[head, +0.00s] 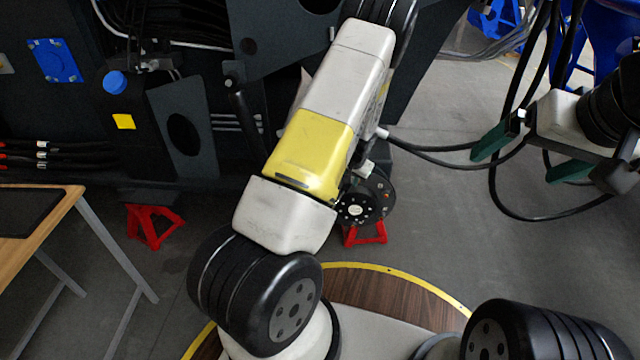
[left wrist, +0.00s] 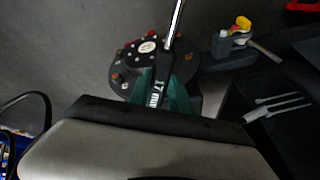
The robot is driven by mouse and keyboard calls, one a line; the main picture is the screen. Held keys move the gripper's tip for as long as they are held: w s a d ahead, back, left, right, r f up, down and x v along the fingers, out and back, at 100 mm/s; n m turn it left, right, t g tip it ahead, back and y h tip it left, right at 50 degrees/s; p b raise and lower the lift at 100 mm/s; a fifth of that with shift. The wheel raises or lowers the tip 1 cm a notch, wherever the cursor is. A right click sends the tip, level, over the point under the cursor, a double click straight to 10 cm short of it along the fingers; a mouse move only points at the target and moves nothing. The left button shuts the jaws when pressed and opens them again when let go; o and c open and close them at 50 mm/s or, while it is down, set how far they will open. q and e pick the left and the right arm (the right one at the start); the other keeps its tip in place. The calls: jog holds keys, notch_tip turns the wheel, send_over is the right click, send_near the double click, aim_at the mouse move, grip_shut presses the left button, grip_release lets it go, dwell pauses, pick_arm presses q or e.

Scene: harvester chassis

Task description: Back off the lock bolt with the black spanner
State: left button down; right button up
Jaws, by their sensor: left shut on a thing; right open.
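In the left wrist view, my left gripper (left wrist: 161,90) has its green fingers shut on the black spanner (left wrist: 158,97), which carries a pale "17 mm" marking. A bright metal shaft (left wrist: 176,20) runs up from the fingers; I cannot tell whether it belongs to the spanner. Behind lies a dark round plate (left wrist: 122,76) with a white centre and coloured fittings. I cannot pick out the lock bolt. In the head view my left arm hides its own gripper and the spanner. My right gripper (head: 532,157) is open and empty at the right, above the floor.
The dark harvester chassis (head: 190,120) fills the back left. Red stands (head: 152,226) stand on the floor below it. A wooden table (head: 50,215) is at the left. Black hoses or cables (head: 440,147) hang near my right gripper.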

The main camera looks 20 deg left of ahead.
pick_arm(q)
jog(key=w+a+f+m+t+h, duration=0.1)
jog(key=w+a+f+t, duration=0.25)
jog(key=a+f, duration=0.2)
jog(key=w+a+f+m+t, duration=0.2)
jog(key=a+f+t, duration=0.2)
jog(key=f+t, duration=0.15)
jog(key=s+a+f+n+t+y, duration=0.1)
jog(key=s+a+f+t+y, duration=0.2)
jog(key=s+a, duration=0.3)
jog(key=s+t, duration=0.1)
jog(key=s, duration=0.2)
jog(key=shift+a+f+n+t, duration=0.35)
jog(key=shift+n+t, duration=0.05)
jog(key=shift+d, duration=0.1)
